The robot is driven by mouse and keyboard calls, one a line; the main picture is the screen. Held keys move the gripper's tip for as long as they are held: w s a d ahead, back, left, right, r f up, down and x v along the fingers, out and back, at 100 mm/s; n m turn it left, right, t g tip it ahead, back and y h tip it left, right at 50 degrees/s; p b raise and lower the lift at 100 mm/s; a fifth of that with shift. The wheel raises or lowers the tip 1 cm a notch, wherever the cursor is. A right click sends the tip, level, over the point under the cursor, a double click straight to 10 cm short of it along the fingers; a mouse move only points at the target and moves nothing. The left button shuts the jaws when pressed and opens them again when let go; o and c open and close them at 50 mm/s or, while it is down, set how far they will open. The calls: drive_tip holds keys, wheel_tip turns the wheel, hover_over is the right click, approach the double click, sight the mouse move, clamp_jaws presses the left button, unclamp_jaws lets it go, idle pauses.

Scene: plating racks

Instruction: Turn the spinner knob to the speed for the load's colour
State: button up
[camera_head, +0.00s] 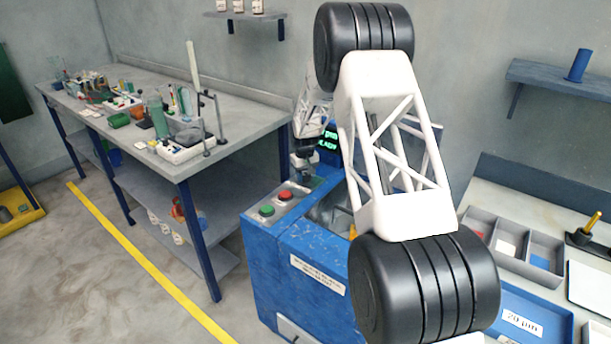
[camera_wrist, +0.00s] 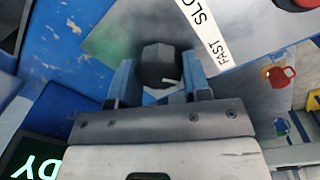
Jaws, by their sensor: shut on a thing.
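The spinner is a blue cabinet (camera_head: 300,270) with a sloped grey panel, in the middle of the head view. Its dark faceted knob (camera_wrist: 158,62) shows in the wrist view, between the two blue fingers of my gripper (camera_wrist: 160,76). My gripper is shut on the knob from both sides. A short white mark on the knob points to the lower right of the wrist view. A white label strip (camera_wrist: 205,32) beside the knob reads "FAST" and "SLO…", its end cut off. In the head view my arm hides much of the spinner. I cannot tell the load's colour.
A red button (camera_head: 286,196) and a green button (camera_head: 267,210) sit on the panel. A display (camera_wrist: 32,165) shows green letters "DY". Red and yellow pieces (camera_wrist: 278,74) lie right of the knob. A divided tray (camera_head: 481,228) stands right; a cluttered bench (camera_head: 250,122) stands left.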

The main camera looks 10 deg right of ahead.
sight(305, 174)
drive_tip(key=shift+m, duration=1.4)
drive_tip(key=o, duration=0.9)
drive_tip(key=shift+a+r, duration=0.15)
drive_tip(key=shift+r, duration=3.7)
drive_tip(key=shift+r, duration=0.1)
